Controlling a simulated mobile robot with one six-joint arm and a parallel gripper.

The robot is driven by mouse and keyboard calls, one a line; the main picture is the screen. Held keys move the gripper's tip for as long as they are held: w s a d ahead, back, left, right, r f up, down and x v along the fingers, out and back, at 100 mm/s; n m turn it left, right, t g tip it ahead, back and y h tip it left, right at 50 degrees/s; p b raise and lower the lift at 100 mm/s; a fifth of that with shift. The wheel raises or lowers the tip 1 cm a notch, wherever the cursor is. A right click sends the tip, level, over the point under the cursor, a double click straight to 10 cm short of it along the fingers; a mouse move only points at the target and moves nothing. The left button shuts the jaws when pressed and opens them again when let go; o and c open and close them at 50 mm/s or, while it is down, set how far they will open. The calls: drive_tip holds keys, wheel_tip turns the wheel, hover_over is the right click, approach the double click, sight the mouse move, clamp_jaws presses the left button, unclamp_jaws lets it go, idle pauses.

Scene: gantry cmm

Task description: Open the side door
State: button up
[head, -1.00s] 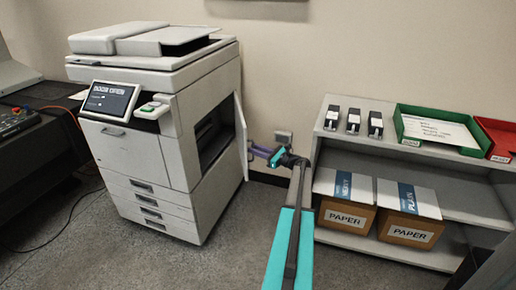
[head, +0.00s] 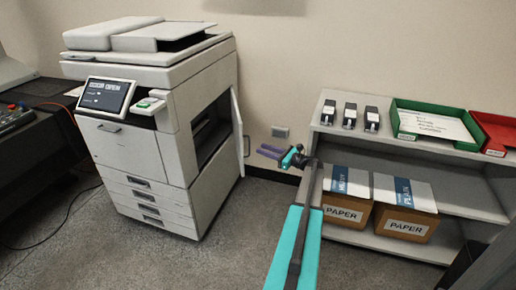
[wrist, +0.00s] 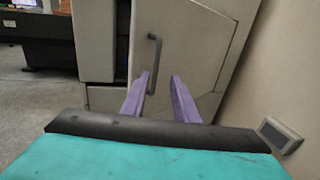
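The side door (head: 237,132) of the white copier (head: 150,125) stands ajar on the copier's right side, with a dark opening (head: 211,130) showing beside it. The copier's screen (head: 105,95) reads "DOOR OPEN". In the wrist view the door (wrist: 185,40) is a large pale panel with a dark upright handle (wrist: 152,62) near its left edge. My gripper (head: 262,151) is right of the door, apart from it. In the wrist view its two purple fingers (wrist: 160,76) are spread and empty, below and in front of the handle.
A low shelf (head: 440,195) stands to the right with two paper boxes (head: 405,222), a green tray (head: 395,118) and a red tray (head: 490,145). A wall socket (head: 280,132) is behind my gripper. A dark desk (head: 40,150) is at left. Floor in front is clear.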

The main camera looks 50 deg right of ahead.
drive_tip(key=s, duration=0.6)
drive_tip(key=shift+s+d, duration=0.3)
drive_tip(key=shift+d, duration=0.1)
